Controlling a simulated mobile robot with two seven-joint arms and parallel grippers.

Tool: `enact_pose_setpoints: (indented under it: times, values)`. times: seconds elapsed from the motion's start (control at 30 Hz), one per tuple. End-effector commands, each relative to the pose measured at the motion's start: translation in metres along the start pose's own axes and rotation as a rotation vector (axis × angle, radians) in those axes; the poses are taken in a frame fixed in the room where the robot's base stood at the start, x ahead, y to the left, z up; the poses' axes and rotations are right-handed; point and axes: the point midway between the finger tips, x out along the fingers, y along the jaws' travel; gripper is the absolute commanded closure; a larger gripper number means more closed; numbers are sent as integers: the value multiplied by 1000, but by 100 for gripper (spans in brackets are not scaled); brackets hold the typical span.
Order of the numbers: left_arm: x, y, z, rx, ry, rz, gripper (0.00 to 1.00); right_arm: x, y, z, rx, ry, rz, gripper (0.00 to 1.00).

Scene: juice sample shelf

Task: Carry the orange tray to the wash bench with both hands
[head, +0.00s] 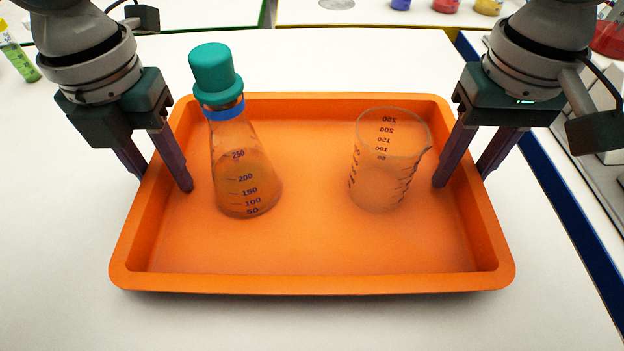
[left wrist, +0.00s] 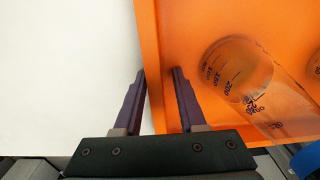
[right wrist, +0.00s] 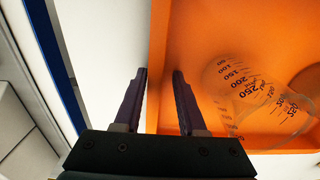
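The orange tray (head: 312,282) sits level over the white bench top. It holds a conical flask (head: 245,180) with a teal stopper and blue neck band on the left, and a clear graduated beaker (head: 385,165) on the right. Both stand upright. My left gripper (head: 164,184) is open, with one finger outside and one inside the tray's left wall; the left wrist view shows the rim between its fingers (left wrist: 160,75). My right gripper (head: 460,182) is open and straddles the right wall the same way, also seen in the right wrist view (right wrist: 161,75). The fingertips' lower ends are partly hidden by the walls.
Several coloured items, including a red one (head: 446,5), stand on another surface at the back. A blue edge (head: 570,200) runs along the right side of the bench. The bench in front of the tray is clear.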

Motion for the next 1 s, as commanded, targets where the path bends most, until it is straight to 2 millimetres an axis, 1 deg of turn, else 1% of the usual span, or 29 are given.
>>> enact_pose_setpoints:
  times: [0.03,0.3,0.37,0.4,1.0]
  values:
    - [0,0,0,0,0,0,61,0,0,0,0,0,0,61]
    - [0,0,0,0,0,0,92,0,0,0,0,0,0,92]
    - [0,0,0,0,0,0,98,0,0,0,0,0,0,98]
    - [0,0,0,0,0,0,100,0,0,0,0,0,0,100]
    - [-1,0,0,-1,0,1,100,-1,0,0,1,0,1,100]
